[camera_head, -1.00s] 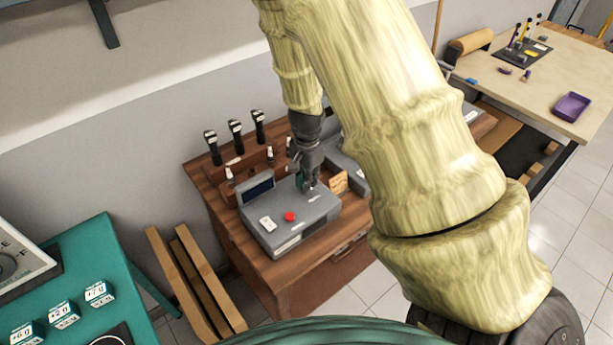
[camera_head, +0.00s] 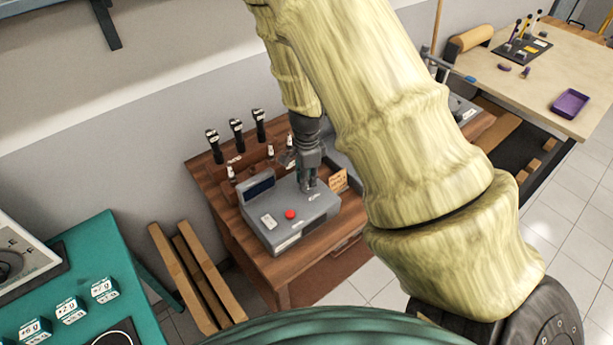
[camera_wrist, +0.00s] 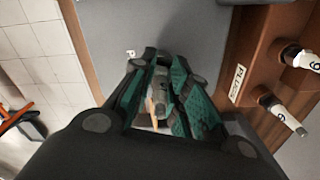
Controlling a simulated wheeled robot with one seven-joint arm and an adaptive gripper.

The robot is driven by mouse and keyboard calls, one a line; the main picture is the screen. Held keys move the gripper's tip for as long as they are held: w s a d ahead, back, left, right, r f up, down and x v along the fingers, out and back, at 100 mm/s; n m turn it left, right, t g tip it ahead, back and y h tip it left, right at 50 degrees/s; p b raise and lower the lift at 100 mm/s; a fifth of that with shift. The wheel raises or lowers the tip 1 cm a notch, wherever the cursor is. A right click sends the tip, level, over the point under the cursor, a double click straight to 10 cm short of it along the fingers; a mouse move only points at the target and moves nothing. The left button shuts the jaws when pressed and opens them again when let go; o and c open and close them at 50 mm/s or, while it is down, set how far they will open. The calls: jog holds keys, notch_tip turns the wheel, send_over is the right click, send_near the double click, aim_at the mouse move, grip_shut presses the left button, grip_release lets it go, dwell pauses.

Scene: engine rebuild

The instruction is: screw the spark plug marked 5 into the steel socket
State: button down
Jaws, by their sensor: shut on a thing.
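My gripper (camera_head: 309,184) points down over the right part of the grey box (camera_head: 268,238) on the wooden bench. In the wrist view my gripper (camera_wrist: 163,62) has its green-lined fingers closed around a small grey metallic thing (camera_wrist: 161,80), which appears to be the spark plug. No number is readable on it. The steel socket is not distinguishable; my fingers cover the spot below the plug. I cannot tell whether the plug touches the socket.
The grey box has a red button (camera_head: 290,214) and a dark display (camera_head: 260,187). Black-handled tools (camera_head: 236,130) stand behind it. A small tan sign (camera_head: 338,181) stands close to the right of my gripper. A teal table (camera_head: 125,265) is at left.

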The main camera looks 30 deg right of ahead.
jog(key=m, duration=0.5)
jog(key=shift+m, duration=0.3)
jog(key=c, duration=1.3)
grip_release()
jog(key=shift+r, duration=0.15)
jog(key=shift+r, duration=4.15)
